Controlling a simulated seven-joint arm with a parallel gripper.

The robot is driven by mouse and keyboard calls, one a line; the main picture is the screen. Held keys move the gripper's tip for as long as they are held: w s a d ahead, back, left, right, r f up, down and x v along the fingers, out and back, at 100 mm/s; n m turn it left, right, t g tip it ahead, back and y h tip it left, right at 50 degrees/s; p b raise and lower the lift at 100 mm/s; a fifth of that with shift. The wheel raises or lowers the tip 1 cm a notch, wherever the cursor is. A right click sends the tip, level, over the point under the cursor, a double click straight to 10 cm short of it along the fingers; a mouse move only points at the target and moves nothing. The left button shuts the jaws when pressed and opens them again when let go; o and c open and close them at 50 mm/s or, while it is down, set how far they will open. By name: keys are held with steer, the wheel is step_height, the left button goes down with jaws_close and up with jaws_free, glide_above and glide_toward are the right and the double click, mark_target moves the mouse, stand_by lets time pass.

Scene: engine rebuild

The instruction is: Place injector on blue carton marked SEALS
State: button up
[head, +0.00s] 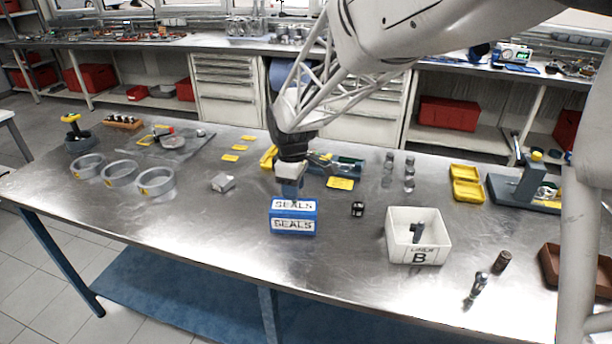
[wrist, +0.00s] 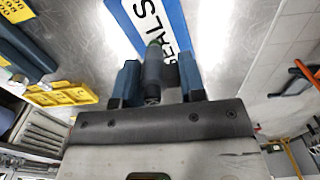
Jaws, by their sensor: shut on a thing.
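The blue carton (head: 293,226) with white SEALS labels stands near the front middle of the table. Part of its labelled face also shows at the top of the wrist view (wrist: 176,14). My gripper (head: 290,189) points down just above the carton's back edge in the head view. In the wrist view my gripper (wrist: 158,82) has its two blue fingers shut on a dark, slim cylindrical injector (wrist: 153,72), whose far end overlaps the carton in the picture. I cannot tell whether the injector touches the carton. The injector is not clearly visible in the head view.
A white bin marked B (head: 415,252) stands right of the carton, with a small black part (head: 358,209) between them. A metal part (head: 477,289) and a brown cylinder (head: 502,261) lie farther right. Metal rings (head: 155,182) stand left. Bare table surrounds the carton's left and front.

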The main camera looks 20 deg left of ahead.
steer(key=shift+f, duration=0.1)
steer(key=o, duration=0.9)
step_height(320, 180, up, 12)
steer(key=shift+r, duration=0.1)
stand_by(1.0)
